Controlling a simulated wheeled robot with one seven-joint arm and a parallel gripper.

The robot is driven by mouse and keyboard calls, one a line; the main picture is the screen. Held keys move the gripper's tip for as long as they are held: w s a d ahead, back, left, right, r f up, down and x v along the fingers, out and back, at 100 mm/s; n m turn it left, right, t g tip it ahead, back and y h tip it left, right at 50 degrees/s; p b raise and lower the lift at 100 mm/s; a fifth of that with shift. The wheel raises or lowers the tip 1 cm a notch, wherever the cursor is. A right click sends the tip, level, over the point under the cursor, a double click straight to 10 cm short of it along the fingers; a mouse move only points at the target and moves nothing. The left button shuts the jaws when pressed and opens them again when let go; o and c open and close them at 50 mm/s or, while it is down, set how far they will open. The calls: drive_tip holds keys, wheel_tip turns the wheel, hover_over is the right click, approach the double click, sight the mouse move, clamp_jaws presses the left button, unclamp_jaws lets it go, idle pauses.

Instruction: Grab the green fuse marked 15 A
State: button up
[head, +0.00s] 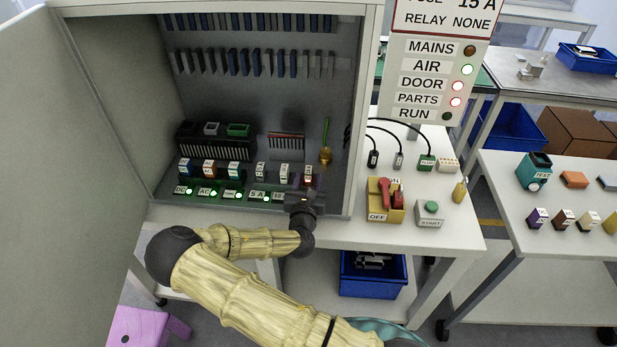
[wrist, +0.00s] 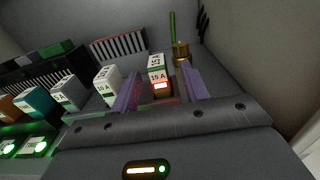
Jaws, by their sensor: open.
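A white fuse marked 15 A (wrist: 157,68) stands upright between the two purple fingers of my gripper (wrist: 160,78). Its top label has green marks and a small red-orange light glows at its base. My gripper is open, with a finger on each side of it; I cannot tell whether either touches it. In the head view my gripper (head: 304,190) is at the right end of the fuse row, in front of that fuse (head: 308,171). Another white fuse (wrist: 107,84) stands just left of the left finger.
The cabinet's right wall (head: 345,130) is close to my gripper. A brass-and-green upright tool (head: 326,150) stands behind the fuse. More fuses and green-lit labels are to the left.

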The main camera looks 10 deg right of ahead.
sight(308, 178)
drive_tip(key=x, duration=0.3)
drive_tip(key=shift+w+f, duration=0.1)
drive_tip(key=shift+w, duration=0.25)
drive_tip(key=shift+c, duration=0.3)
clamp_jaws()
